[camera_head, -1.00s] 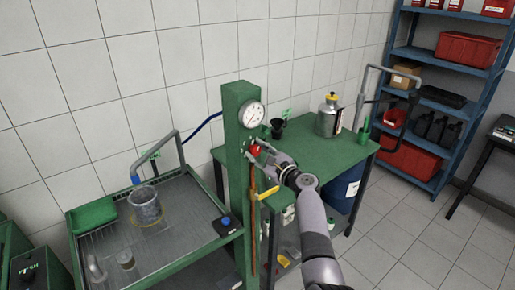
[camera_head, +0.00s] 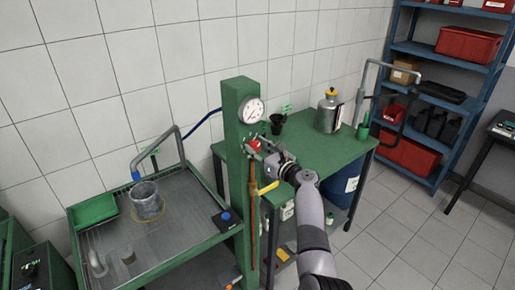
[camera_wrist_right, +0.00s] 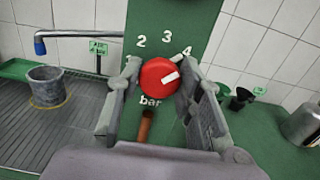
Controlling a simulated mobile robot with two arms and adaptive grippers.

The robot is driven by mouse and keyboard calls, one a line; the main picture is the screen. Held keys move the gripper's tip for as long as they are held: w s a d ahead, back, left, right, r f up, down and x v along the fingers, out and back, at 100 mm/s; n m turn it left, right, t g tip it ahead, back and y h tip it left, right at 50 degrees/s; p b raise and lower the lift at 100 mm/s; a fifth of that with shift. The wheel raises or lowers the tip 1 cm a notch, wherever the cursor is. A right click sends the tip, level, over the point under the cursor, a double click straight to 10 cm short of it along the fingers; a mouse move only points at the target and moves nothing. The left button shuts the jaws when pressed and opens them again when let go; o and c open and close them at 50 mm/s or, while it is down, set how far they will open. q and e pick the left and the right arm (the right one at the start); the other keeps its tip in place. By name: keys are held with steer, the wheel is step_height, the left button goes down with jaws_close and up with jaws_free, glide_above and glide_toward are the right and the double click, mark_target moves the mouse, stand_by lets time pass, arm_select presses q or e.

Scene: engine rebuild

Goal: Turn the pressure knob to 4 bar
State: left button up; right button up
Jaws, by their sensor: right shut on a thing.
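The red pressure knob (camera_wrist_right: 159,78) sits on the green column (camera_head: 238,165), with white numbers and "bar" around it. Its white mark points right and slightly up, a little below the 4 (camera_wrist_right: 187,51). The 2 and 3 are readable; the left finger partly covers the 1. My right gripper (camera_wrist_right: 158,72) is shut on the knob, one finger at each side. In the head view the knob (camera_head: 254,145) shows just past my right gripper (camera_head: 260,149). The round gauge (camera_head: 251,110) is above it; its reading is too small to tell. My left gripper is out of view.
A yellow-handled lever (camera_head: 267,188) is just below my right gripper. The green bench (camera_head: 310,150) at right carries a metal canister (camera_head: 328,112) and a black funnel (camera_head: 277,124). A wash tray (camera_head: 185,235) with a metal cup (camera_head: 146,200) is at left.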

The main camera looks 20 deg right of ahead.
steer(key=o, duration=1.2)
steer(key=shift+c, duration=0.2)
steer(key=v, duration=1.2)
